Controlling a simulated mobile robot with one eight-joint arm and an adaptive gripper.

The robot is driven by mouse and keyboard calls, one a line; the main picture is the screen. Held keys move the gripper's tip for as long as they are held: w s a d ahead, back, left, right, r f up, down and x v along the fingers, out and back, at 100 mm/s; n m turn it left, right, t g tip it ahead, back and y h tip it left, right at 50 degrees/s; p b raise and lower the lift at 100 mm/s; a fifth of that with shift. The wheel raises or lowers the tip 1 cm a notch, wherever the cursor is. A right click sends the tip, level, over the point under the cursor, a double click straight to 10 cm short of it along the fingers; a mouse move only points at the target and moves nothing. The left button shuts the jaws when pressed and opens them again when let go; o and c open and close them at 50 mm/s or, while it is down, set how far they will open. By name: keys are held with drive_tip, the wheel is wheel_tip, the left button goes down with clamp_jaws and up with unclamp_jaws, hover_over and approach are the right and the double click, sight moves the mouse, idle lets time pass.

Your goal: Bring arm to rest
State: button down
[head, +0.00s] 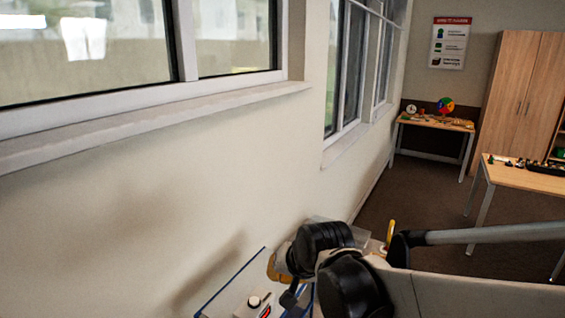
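My arm is in the head view at the bottom centre, folded close beside the wall. Its black joints and pale links show, and a long pale link runs to the right edge. I cannot make out the fingers of my gripper among the dark parts at the bottom edge. No object can be seen held.
A blue-edged surface (232,284) with a small white box (254,303) lies beside my arm, near the wall (120,220) and windows. A far table (437,122) holds a clock and a coloured wheel. Another table (520,178) stands right, before a wooden cabinet (522,85). Brown floor lies between.

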drive_tip(key=s+d+f+h+b, duration=0.1)
drive_tip(key=s+d+b, duration=0.1)
drive_tip(key=s+d, duration=0.6)
drive_tip(key=s+d+f+n+h+b, duration=0.1)
drive_tip(key=s+d+f+h+b, duration=0.1)
drive_tip(key=s+d, duration=0.7)
drive_tip(key=d+b, duration=0.1)
drive_tip(key=d, duration=0.2)
drive_tip(key=shift+s+f, duration=0.15)
drive_tip(key=shift+s, duration=0.15)
drive_tip(key=shift+t, duration=0.3)
